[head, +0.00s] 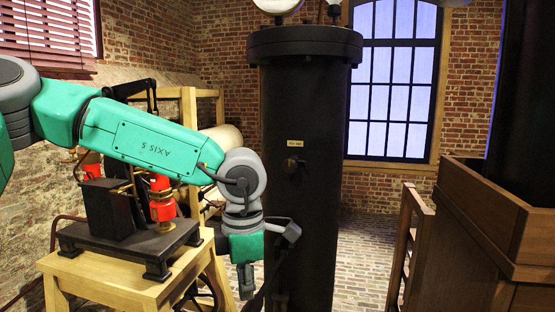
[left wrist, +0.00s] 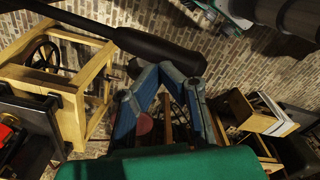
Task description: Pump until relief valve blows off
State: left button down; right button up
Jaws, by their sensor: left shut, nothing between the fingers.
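A tall black tank (head: 312,120) stands in the middle of the head view. It has a small brass plate and a knob on its front. A round white gauge (head: 278,5) and a small fitting (head: 335,12) sit on its lid, both cut by the top edge. I cannot tell which part is the relief valve. My left gripper (head: 246,290) points down in front of the tank's lower left, shut and empty. In the left wrist view a long black handle (left wrist: 150,45) with a thick end lies by the fingertips (left wrist: 165,70); I cannot tell whether they touch. My right gripper is out of view.
A wooden stand (head: 125,285) at the left carries a black device with red and brass parts (head: 162,200). A wooden cabinet (head: 490,225) and a low railing (head: 405,245) stand at the right. The brick floor (head: 362,255) between tank and railing is clear.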

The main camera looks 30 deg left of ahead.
pick_arm(q)
jog(key=shift+w+d, duration=0.1)
jog(key=shift+r, duration=2)
